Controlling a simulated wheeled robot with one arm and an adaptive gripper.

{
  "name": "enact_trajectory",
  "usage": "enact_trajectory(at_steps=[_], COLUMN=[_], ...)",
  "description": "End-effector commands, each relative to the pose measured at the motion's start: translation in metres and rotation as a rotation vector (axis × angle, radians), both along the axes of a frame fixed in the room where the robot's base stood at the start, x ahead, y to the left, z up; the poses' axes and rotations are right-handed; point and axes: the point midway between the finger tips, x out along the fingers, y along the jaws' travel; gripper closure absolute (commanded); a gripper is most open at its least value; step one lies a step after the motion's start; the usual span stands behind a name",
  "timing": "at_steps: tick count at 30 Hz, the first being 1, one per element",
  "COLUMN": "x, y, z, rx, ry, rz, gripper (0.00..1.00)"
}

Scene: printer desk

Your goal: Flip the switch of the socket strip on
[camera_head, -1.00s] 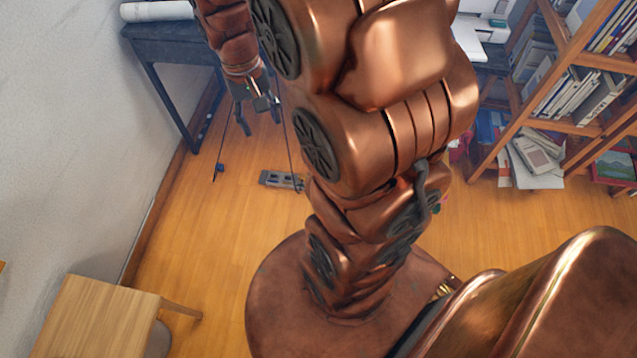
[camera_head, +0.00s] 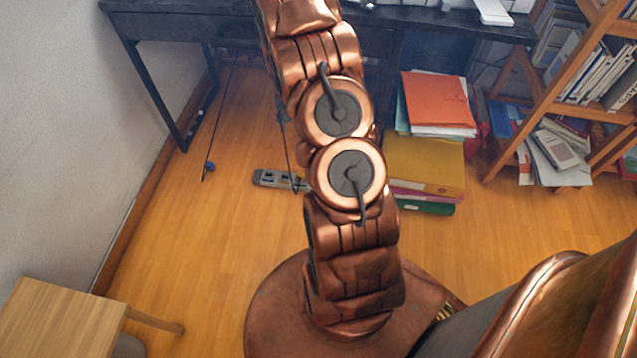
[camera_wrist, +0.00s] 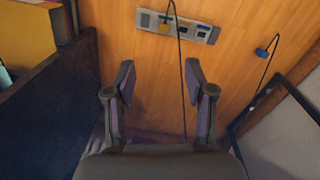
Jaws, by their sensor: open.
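The socket strip (camera_head: 279,180) is a grey bar lying on the wooden floor beside my arm, with a dark cable hanging across its right part. In the wrist view the strip (camera_wrist: 180,26) lies at the top, beyond the fingertips, with a yellowish piece and a blue piece on it. I cannot tell the state of its switch. My gripper (camera_wrist: 157,75) is open and empty, its two dark fingers spread, apart from the strip. In the head view my arm hides most of the gripper.
A dark desk (camera_head: 440,22) stands at the back. A blue-ended plug (camera_head: 209,167) hangs on a cable left of the strip. Stacked folders (camera_head: 425,165) and a bookshelf (camera_head: 560,95) are on the right. A wooden stool (camera_head: 65,318) stands front left. Floor around the strip is mostly clear.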

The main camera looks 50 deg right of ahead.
Motion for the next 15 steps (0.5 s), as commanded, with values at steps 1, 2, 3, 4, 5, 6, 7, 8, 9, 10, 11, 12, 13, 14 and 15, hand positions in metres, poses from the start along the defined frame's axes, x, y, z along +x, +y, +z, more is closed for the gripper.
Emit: enact_trajectory(at_steps=[1, 2, 3, 4, 5, 6, 7, 8, 9, 10, 11, 12, 13, 14, 15], x=[0.0, 0.0, 0.001, 0.002, 0.003, 0.004, 0.003, 0.003, 0.001, 0.0, 0.0, 0.0, -0.002, -0.003, -0.004], y=[-0.01, -0.016, -0.023, -0.029, -0.035, -0.042, -0.047, -0.052, -0.058, -0.062, -0.067, -0.073, -0.077, -0.08, -0.084], z=[-0.036, -0.05, -0.07, -0.083, -0.097, -0.116, -0.131, -0.145, -0.164, -0.179, -0.193, -0.21, -0.224, -0.236, -0.251], rx=[0.003, 0.004, 0.005, 0.004, 0.003, 0.003, 0.004, 0.005, 0.006, 0.008, 0.008, 0.008, 0.009, 0.01, 0.011], ry=[0.001, 0.0, -0.003, -0.006, -0.012, -0.016, -0.018, -0.021, -0.023, -0.024, -0.029, -0.035, -0.037, -0.039, -0.044], rz=[-0.02, -0.032, -0.046, -0.057, -0.069, -0.084, -0.095, -0.106, -0.121, -0.132, -0.142, -0.157, -0.167, -0.177, -0.189], gripper=[0.46, 0.46, 0.46, 0.46, 0.46, 0.46, 0.46, 0.46, 0.46, 0.46, 0.46, 0.46, 0.46, 0.46, 0.46])
